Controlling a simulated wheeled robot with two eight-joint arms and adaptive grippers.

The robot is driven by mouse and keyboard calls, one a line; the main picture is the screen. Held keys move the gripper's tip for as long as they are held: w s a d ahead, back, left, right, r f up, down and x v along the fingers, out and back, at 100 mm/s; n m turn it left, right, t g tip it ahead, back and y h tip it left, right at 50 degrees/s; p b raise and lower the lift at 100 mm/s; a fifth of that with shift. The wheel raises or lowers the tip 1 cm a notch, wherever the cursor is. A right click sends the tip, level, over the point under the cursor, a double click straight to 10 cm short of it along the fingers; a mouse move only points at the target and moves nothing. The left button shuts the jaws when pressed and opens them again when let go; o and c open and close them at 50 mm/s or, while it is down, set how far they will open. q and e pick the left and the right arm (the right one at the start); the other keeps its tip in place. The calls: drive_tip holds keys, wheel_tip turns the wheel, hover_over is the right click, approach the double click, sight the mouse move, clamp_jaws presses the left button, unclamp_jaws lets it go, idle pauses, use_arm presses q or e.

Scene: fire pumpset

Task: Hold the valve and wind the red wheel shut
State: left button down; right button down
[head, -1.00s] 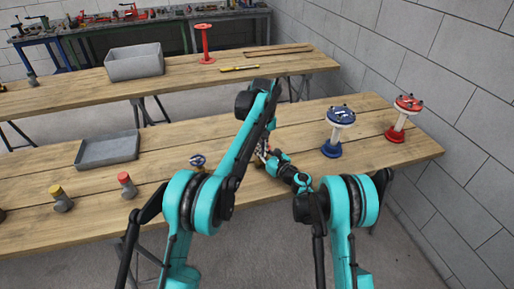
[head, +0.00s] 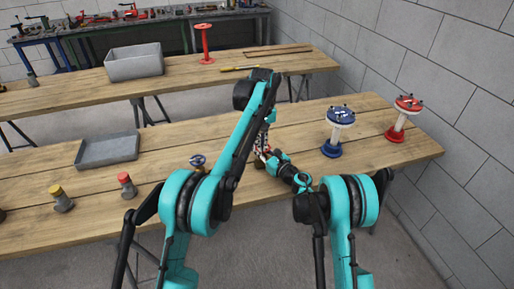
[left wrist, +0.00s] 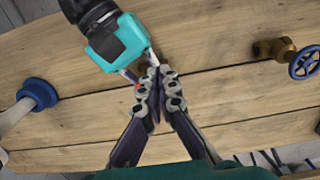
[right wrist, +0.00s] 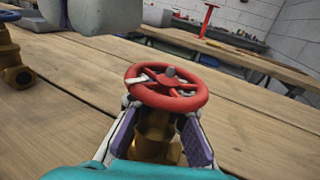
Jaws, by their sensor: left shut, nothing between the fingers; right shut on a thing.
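The valve (right wrist: 157,150) is a brass body with a red wheel (right wrist: 165,102) on top, upright on the wooden table. My right gripper (right wrist: 160,134) is shut around the brass body, a finger on each side below the wheel. In the head view the wheel is a small red patch (head: 263,152), mostly hidden by my arms. My left gripper (left wrist: 158,76) is shut and empty, pointing down over the valve. In the left wrist view its fingers cover most of the wheel. I cannot tell if the fingertips touch it.
A blue-wheeled brass valve (left wrist: 288,50) stands to the left of the held valve in the head view. Blue (head: 340,120) and red (head: 406,105) capped stands are at the right. A grey tray (head: 108,161) and two small pipe fittings lie left.

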sight(268, 149)
use_arm(q)
wheel_tip(268, 149, up, 2)
drive_tip(key=shift+r, duration=0.2)
drive_tip(key=shift+w, duration=0.1)
drive_tip(key=w+d+f, duration=0.1)
drive_tip(key=d+f, duration=0.2)
drive_tip(key=f, duration=0.3)
drive_tip(key=shift+w+d, duration=0.25)
drive_tip(key=shift+d, duration=0.05)
idle(0.7)
drive_tip(key=shift+w+a, duration=0.1)
drive_tip(key=shift+a, duration=0.05)
idle(0.6)
drive_tip(key=shift+s+a, duration=0.25)
drive_tip(key=shift+a, duration=0.15)
drive_tip(key=shift+s+a, duration=0.15)
drive_tip(key=shift+a, duration=0.15)
